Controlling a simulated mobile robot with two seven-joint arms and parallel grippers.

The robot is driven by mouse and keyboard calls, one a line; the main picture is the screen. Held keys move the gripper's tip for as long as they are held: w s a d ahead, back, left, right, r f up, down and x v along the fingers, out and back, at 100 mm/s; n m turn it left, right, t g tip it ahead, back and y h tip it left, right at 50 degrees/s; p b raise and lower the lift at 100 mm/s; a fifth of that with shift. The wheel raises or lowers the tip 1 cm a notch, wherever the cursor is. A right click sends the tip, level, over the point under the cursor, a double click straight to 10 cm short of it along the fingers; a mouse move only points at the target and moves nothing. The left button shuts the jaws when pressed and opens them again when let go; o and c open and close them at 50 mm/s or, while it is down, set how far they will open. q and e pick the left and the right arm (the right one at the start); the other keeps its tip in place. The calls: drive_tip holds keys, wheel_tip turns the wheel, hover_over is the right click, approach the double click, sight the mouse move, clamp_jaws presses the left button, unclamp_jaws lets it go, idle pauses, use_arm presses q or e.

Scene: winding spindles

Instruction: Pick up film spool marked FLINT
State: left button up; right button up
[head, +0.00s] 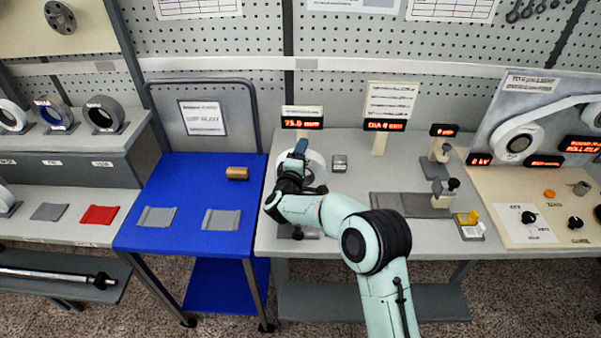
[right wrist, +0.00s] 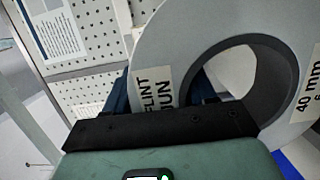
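A pale grey-white spool with a dark core stands upright in the right wrist view; its label reads FLINT, so it is the FLINT film spool (right wrist: 185,45). A second label on its face reads 40 mm. In the head view the spool (head: 318,166) shows partly behind my right gripper (head: 298,152), on the grey table by a red-lit display. In the right wrist view dark blue finger parts show behind the spool's rim and through its hole. Whether they press on it is hidden. My left gripper is not in view.
Further left, a shelf (head: 85,140) carries other spools. On the right are a small stand (head: 440,165), a yellow item (head: 468,218) and a control panel (head: 535,218).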

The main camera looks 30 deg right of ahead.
clamp_jaws()
drive_tip(key=shift+r, duration=0.15)
